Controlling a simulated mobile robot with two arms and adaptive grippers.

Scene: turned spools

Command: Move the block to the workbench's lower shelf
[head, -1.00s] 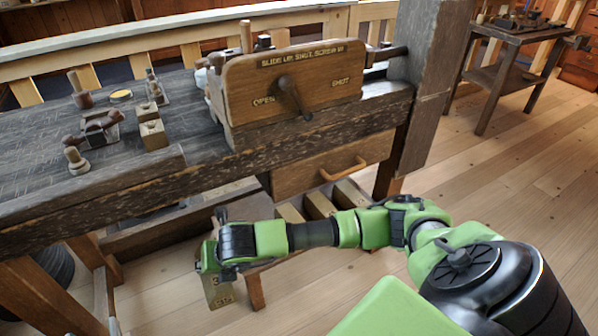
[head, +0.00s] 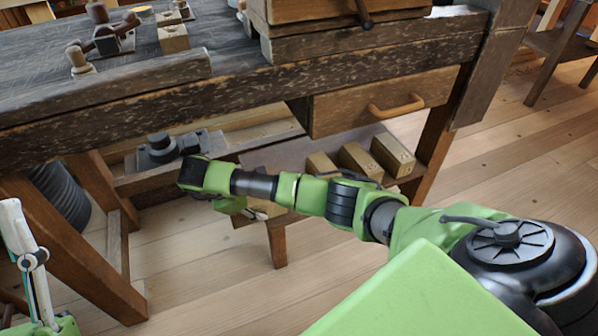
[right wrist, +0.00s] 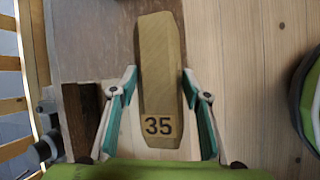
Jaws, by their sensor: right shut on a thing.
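The block (right wrist: 159,70) is a long wooden piece marked 35, held between the fingers of my right gripper in the right wrist view. My right gripper (right wrist: 159,76) is shut on it. In the head view the right gripper (head: 232,204) is below the bench front, and the block is mostly hidden there. The workbench (head: 130,105) has a long lower shelf (head: 262,134) under its top, behind the gripper, with dark tools (head: 160,148) on it. My left gripper (head: 28,255) shows only partly at the left edge; its opening is unclear.
A low wooden surface (head: 288,155) under the drawer (head: 375,105) bears several blocks (head: 357,160), and a leg (head: 277,245) stands at its front. A bench leg (head: 105,235) and a dark ribbed bucket (head: 62,195) are at left. The front floor (head: 200,290) is clear.

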